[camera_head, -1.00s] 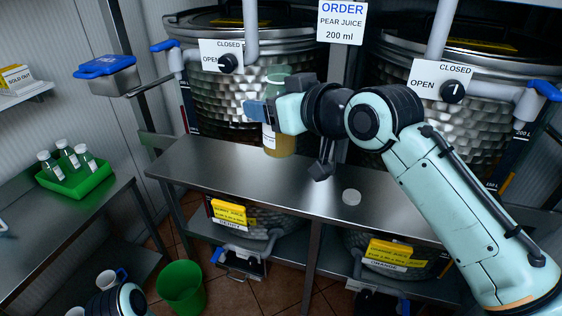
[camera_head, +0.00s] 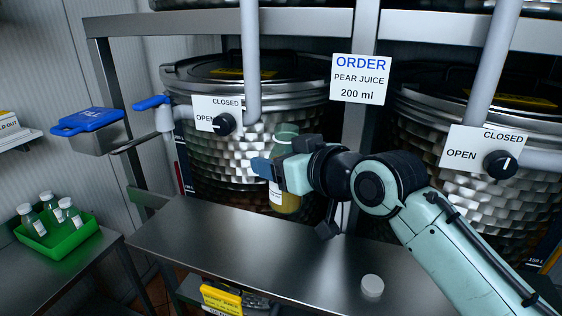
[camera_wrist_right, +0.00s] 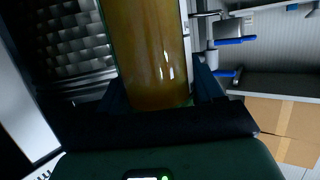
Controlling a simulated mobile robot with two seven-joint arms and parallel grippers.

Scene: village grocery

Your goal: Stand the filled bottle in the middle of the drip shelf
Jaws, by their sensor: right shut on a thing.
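The filled bottle (camera_head: 286,201) is clear with yellow-brown juice, a pale label and a greenish, empty upper part. It looks upright in front of the left tank. My right gripper (camera_head: 273,171) is shut on it from the right. The bottle's amber side fills the upper middle of the right wrist view (camera_wrist_right: 147,50), between the fingers. My left gripper is not in view.
A white round cap (camera_head: 372,286) lies on the shelf at right. The order sign (camera_head: 361,79) reads pear juice, 200 ml. A green tray (camera_head: 62,236) with small bottles stands at left. The shelf's left part is clear.

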